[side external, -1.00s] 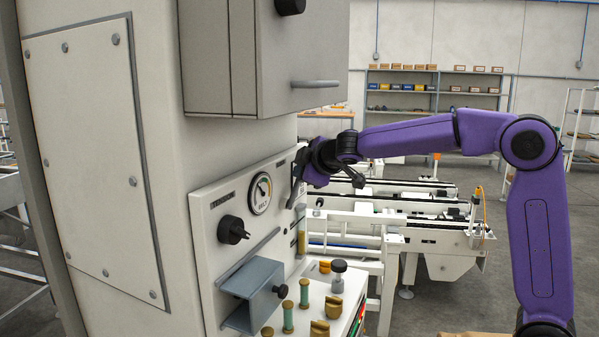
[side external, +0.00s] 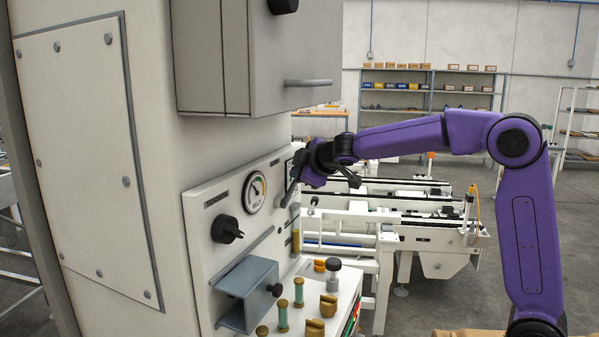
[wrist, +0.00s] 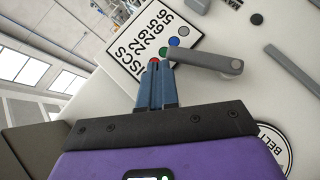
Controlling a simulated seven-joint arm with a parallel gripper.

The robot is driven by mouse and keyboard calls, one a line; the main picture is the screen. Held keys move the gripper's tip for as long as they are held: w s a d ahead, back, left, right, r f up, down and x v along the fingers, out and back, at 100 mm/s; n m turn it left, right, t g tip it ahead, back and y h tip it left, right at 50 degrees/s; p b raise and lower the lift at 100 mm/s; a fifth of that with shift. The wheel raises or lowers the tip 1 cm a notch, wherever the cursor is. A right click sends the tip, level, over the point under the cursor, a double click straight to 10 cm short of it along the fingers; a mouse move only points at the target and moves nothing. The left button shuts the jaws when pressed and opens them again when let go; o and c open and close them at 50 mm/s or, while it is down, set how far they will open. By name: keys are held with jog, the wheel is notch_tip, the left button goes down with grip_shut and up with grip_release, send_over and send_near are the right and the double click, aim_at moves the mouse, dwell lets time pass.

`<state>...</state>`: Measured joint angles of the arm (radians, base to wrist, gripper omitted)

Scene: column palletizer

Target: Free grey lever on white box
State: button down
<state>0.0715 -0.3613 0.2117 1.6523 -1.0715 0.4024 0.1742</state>
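The grey lever (wrist: 205,61) is a rounded bar on the white face of the box, with its round pivot at the right end in the wrist view. Its free end lies right beside my fingertips. In the side view the lever (side external: 290,189) slants down-left from my gripper. My gripper (wrist: 160,64) has its two blue fingers together with only a thin slit between them. Its tips are at the lever's free end, seemingly touching its side; nothing shows between them. The white box (side external: 207,237) carries a BELT gauge (side external: 255,192) and a black knob (side external: 226,229).
A label plate (wrist: 140,50) with numbers and coloured dots lies beside the lever. A grey cabinet (side external: 258,60) overhangs above. Below are a grey bracket (side external: 250,285) and several knobs on a ledge. A conveyor (side external: 435,230) stands behind; the room to the right is open.

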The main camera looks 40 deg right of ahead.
jog(key=shift+d+f, duration=0.15)
jog(key=shift+d, duration=0.1)
jog(key=r, duration=0.1)
jog(key=a+r, duration=0.1)
jog(key=s+a+r, duration=0.1)
jog(key=r, duration=0.1)
jog(key=shift+a, duration=0.1)
jog(key=d+r+v, duration=0.1)
jog(key=v, duration=0.8)
jog(key=shift+d+r, duration=0.35)
jog(key=shift+r, duration=0.2)
jog(key=shift+w, duration=0.1)
